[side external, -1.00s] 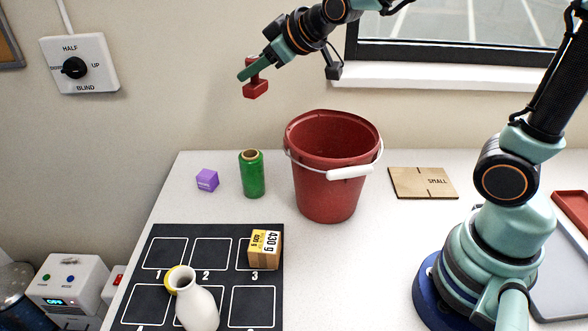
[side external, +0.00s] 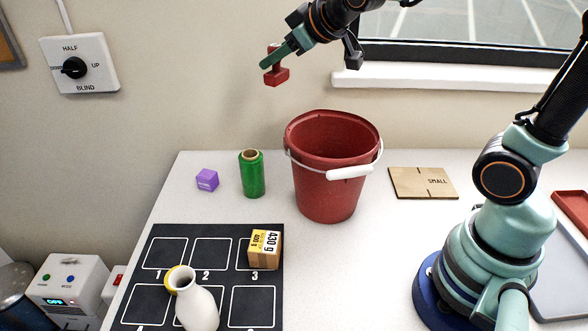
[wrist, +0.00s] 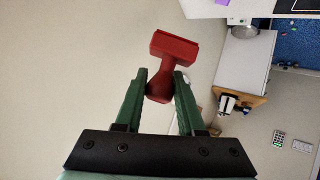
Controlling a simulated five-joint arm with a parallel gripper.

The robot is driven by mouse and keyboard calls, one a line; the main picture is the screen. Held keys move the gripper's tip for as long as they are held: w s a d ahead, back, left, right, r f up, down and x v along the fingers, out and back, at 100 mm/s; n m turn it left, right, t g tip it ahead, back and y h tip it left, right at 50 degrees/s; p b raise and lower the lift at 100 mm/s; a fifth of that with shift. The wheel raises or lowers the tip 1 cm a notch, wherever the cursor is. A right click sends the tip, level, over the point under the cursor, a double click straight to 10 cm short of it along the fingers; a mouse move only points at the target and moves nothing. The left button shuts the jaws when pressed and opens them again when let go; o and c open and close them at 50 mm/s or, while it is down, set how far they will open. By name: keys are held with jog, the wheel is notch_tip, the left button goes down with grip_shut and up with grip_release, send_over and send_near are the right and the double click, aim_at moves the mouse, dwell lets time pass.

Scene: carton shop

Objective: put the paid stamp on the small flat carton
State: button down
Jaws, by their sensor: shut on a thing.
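My gripper (side external: 273,58) is shut on a red stamp (side external: 277,77) and holds it in the air, up and left of the red bucket. In the wrist view the stamp (wrist: 174,47) sits between the green fingers (wrist: 160,88), its wide block end pointing away from them. No lettering shows on the stamp. The small flat carton (side external: 423,183), brown and marked SMALL, lies flat on the white table to the right of the bucket. The stamp is well apart from the carton.
The red bucket (side external: 328,188) with a white-gripped handle stands between stamp and carton. The table in front of the carton is clear.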

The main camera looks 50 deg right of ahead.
jog(key=a+f+n+y, duration=0.2)
jog(key=a+f, duration=0.2)
jog(key=a, duration=0.7)
jog(key=w+a+f+n+g+y, duration=0.1)
jog(key=a+f+n+y, duration=0.1)
jog(key=a, duration=0.9)
notch_tip(320, 180, down, 2)
jog(key=shift+w+a+f+n+y, duration=0.15)
jog(key=shift+w+n+y, duration=0.15)
jog(key=shift+n, duration=0.2)
notch_tip(320, 180, down, 20)
jog(key=shift+r, duration=0.25)
jog(key=shift+f, duration=0.2)
jog(key=c, duration=0.5)
grip_release()
